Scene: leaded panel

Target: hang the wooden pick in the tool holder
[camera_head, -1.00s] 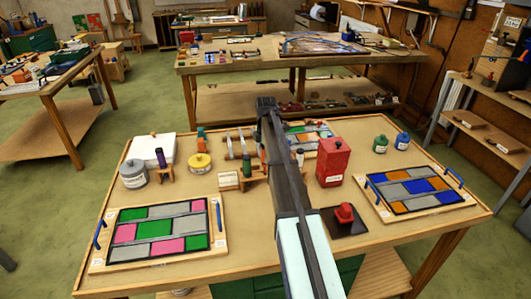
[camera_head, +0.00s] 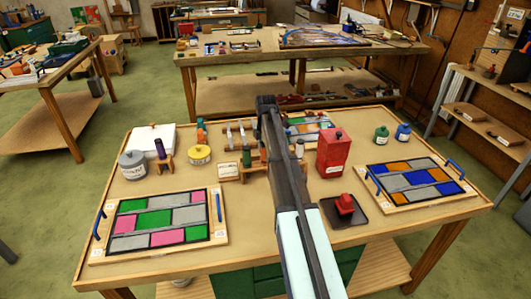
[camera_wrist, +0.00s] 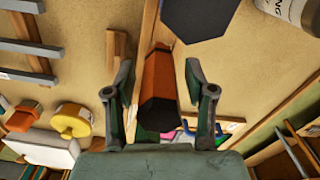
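In the wrist view, an orange-brown, many-sided handle (camera_wrist: 158,85) with a dark end stands between the fingers of my gripper (camera_wrist: 158,72). It may be the wooden pick; its far end is hidden. A narrow gap shows on both sides, so the fingers look open and apart from it. In the head view my arm hides the gripper and this handle. A small wooden stand with a green-topped tool (camera_head: 246,158) is left of the arm, and another stand with a purple tool (camera_head: 160,149) is further left. I cannot tell which is the tool holder.
A red can (camera_head: 332,154) stands close right of my arm, with a red-knobbed block (camera_head: 345,205) in front. Glass panels lie on the left (camera_head: 155,220) and right (camera_head: 415,182). A yellow reel (camera_head: 200,154) and grey jar (camera_head: 132,165) stand left.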

